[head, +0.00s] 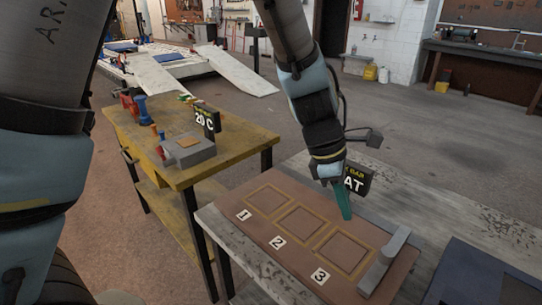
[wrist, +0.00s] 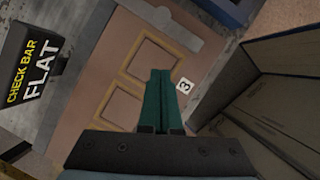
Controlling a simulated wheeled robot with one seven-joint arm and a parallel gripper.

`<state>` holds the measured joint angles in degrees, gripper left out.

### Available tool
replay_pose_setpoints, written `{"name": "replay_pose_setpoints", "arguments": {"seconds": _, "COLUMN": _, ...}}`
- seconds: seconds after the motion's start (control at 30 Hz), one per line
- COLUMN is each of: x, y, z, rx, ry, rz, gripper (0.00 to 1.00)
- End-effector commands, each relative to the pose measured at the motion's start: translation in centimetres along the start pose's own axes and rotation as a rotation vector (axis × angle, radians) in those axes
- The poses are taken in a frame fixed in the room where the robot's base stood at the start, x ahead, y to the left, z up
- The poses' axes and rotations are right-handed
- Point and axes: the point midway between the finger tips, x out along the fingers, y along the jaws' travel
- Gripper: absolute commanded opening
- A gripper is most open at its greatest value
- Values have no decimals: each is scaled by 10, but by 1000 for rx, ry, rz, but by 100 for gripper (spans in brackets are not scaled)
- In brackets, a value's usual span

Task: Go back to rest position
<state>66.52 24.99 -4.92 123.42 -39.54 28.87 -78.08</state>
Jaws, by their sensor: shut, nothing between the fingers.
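My gripper (head: 343,200) is shut, with its green fingers together and nothing between them. It is above the back part of a brown board with three outlined squares marked 1, 2 and 3. In the wrist view the closed green fingers (wrist: 160,100) point over the board (wrist: 105,65), between two yellow square outlines and the label 3 (wrist: 184,86). The squares look empty in both views. My arm reaches down from the top of the head view.
A grey bar (head: 384,262) lies at the board's right end. A black "FLAT" sign (wrist: 35,70) stands close to my gripper. A yellow table (head: 235,150) at left holds a grey block (head: 188,150) and a "20 C" sign (head: 206,120). A dark blue box (head: 485,272) is at lower right.

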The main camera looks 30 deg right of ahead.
Motion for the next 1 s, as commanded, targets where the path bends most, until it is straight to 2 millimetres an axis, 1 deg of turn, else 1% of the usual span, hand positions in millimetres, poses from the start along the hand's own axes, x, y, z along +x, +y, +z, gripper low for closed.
{"name": "replay_pose_setpoints", "arguments": {"seconds": 0.1, "x": 0, "y": 0, "z": 0, "rx": 0, "ry": 0, "rz": 0, "gripper": 0}}
{"name": "replay_pose_setpoints", "arguments": {"seconds": 0.17, "x": -2, "y": 2, "z": -4, "rx": 5, "ry": 3, "rz": 4, "gripper": 0}}
{"name": "replay_pose_setpoints", "arguments": {"seconds": 0.27, "x": -15, "y": 8, "z": -27, "rx": 37, "ry": 20, "rz": 26, "gripper": 0}}
{"name": "replay_pose_setpoints", "arguments": {"seconds": 0.37, "x": -39, "y": 15, "z": -75, "rx": 111, "ry": 63, "rz": 60, "gripper": 0}}
{"name": "replay_pose_setpoints", "arguments": {"seconds": 0.4, "x": -52, "y": 16, "z": -100, "rx": 150, "ry": 87, "rz": 73, "gripper": 0}}
{"name": "replay_pose_setpoints", "arguments": {"seconds": 0.43, "x": -62, "y": 16, "z": -119, "rx": 184, "ry": 107, "rz": 83, "gripper": 0}}
{"name": "replay_pose_setpoints", "arguments": {"seconds": 0.47, "x": -71, "y": 14, "z": -139, "rx": 216, "ry": 128, "rz": 90, "gripper": 0}}
{"name": "replay_pose_setpoints", "arguments": {"seconds": 0.5, "x": -84, "y": 10, "z": -165, "rx": 264, "ry": 159, "rz": 97, "gripper": 0}}
{"name": "replay_pose_setpoints", "arguments": {"seconds": 0.53, "x": -94, "y": 6, "z": -184, "rx": 297, "ry": 181, "rz": 101, "gripper": 0}}
{"name": "replay_pose_setpoints", "arguments": {"seconds": 0.57, "x": -103, "y": 1, "z": -203, "rx": 331, "ry": 204, "rz": 102, "gripper": 0}}
{"name": "replay_pose_setpoints", "arguments": {"seconds": 0.6, "x": -115, "y": -7, "z": -226, "rx": 376, "ry": 235, "rz": 101, "gripper": 0}}
{"name": "replay_pose_setpoints", "arguments": {"seconds": 0.67, "x": -132, "y": -23, "z": -260, "rx": 442, "ry": 280, "rz": 92, "gripper": 0}}
{"name": "replay_pose_setpoints", "arguments": {"seconds": 0.7, "x": -143, "y": -36, "z": -281, "rx": 484, "ry": 309, "rz": 82, "gripper": 0}}
{"name": "replay_pose_setpoints", "arguments": {"seconds": 0.77, "x": -158, "y": -57, "z": -310, "rx": 547, "ry": 351, "rz": 62, "gripper": 0}}
{"name": "replay_pose_setpoints", "arguments": {"seconds": 0.8, "x": -166, "y": -72, "z": -328, "rx": 589, "ry": 377, "rz": 45, "gripper": 0}}
{"name": "replay_pose_setpoints", "arguments": {"seconds": 0.87, "x": -178, "y": -94, "z": -350, "rx": 647, "ry": 410, "rz": 18, "gripper": 0}}
{"name": "replay_pose_setpoints", "arguments": {"seconds": 0.9, "x": -184, "y": -108, "z": -362, "rx": 682, "ry": 429, "rz": -1, "gripper": 0}}
{"name": "replay_pose_setpoints", "arguments": {"seconds": 1.0, "x": -195, "y": -139, "z": -384, "rx": 753, "ry": 462, "rz": -46, "gripper": 0}}
